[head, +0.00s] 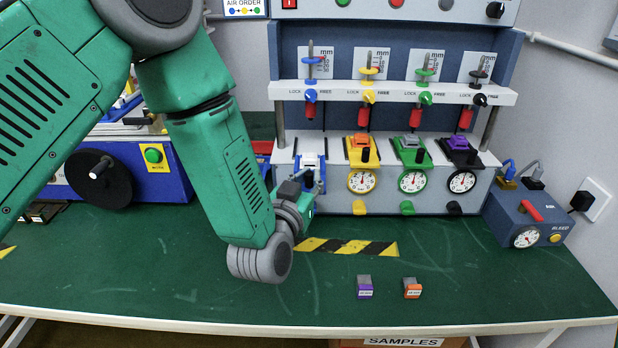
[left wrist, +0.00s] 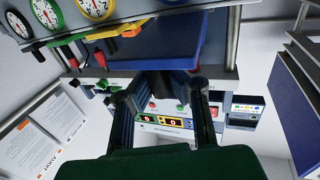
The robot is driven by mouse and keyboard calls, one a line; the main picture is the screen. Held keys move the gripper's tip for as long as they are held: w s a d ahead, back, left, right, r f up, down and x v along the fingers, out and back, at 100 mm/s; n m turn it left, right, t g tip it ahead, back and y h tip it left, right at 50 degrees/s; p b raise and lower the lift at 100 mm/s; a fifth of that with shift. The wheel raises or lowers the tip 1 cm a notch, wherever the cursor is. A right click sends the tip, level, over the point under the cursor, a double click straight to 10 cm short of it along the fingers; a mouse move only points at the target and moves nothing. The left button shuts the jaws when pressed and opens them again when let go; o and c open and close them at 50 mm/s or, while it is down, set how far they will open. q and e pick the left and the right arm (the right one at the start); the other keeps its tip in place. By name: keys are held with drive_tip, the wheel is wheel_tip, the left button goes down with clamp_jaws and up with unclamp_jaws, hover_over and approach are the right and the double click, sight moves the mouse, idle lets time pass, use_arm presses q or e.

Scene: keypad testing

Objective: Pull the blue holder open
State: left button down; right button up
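The blue holder (head: 311,152) is the leftmost of a row of holders on the test station's ledge, white and blue. Its lower front is hidden by my left gripper. My left gripper (head: 312,182) is right in front of and below this holder, fingers pointing at it. Whether they touch is unclear. In the left wrist view my left gripper's dark fingers (left wrist: 165,84) bend in towards the middle, dark against dark, so I cannot see whether the tips meet or hold something. My right gripper is out of view.
Yellow (head: 362,152), green (head: 411,153) and black (head: 460,152) holders stand to the right, above dials. Purple (head: 365,288) and orange (head: 412,289) sample blocks sit on the green table (head: 480,270). A blue bleed box (head: 527,217) is at the right.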

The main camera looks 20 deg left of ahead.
use_arm(q)
drive_tip(key=c, duration=1.5)
unclamp_jaws()
drive_tip(key=shift+a, duration=0.15)
drive_tip(key=shift+d, duration=0.25)
drive_tip(key=s, duration=1.2)
drive_tip(key=shift+a, duration=0.2)
